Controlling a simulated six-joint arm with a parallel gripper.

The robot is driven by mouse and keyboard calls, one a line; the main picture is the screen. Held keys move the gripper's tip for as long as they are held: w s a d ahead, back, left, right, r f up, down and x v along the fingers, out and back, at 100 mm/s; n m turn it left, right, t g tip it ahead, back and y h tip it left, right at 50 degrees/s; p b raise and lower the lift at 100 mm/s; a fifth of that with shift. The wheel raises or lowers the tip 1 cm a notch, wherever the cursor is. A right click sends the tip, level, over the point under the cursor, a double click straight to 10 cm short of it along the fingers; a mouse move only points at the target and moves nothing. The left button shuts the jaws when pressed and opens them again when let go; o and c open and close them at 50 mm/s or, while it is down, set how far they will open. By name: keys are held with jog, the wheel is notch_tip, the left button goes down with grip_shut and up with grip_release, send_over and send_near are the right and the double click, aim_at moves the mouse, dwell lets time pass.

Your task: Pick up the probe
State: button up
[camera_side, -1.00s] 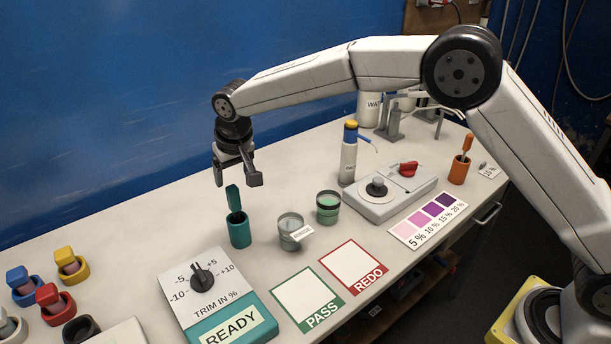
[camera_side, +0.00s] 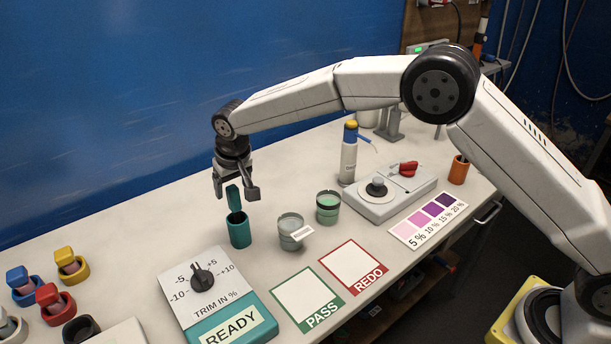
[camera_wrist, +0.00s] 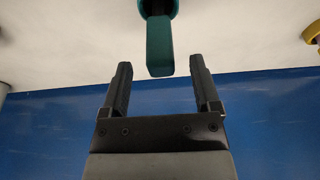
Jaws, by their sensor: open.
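The probe (camera_side: 233,196) is a teal flat-handled piece standing upright in a teal cup-shaped holder (camera_side: 239,232) on the bench. My gripper (camera_side: 236,196) is open, pointing down, with its fingertips around the height of the probe's handle in the side view. In the wrist view the handle (camera_wrist: 159,47) lies ahead of my open fingers (camera_wrist: 160,72), roughly centred between them in the picture. I cannot tell whether the fingers stand around the handle. The probe's lower end is hidden in the holder.
Two small beakers (camera_side: 291,230) (camera_side: 327,207) stand right of the holder. The teal trim box (camera_side: 222,309) is in front. A bottle (camera_side: 348,155) and a grey device (camera_side: 389,197) are further right. PASS and REDO cards (camera_side: 307,297) lie flat. The bench behind the holder is clear.

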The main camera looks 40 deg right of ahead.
aim_at(237, 215)
jog(key=shift+x, duration=1.8)
jog(key=shift+c, duration=0.2)
jog(key=shift+r, duration=0.1)
grip_shut()
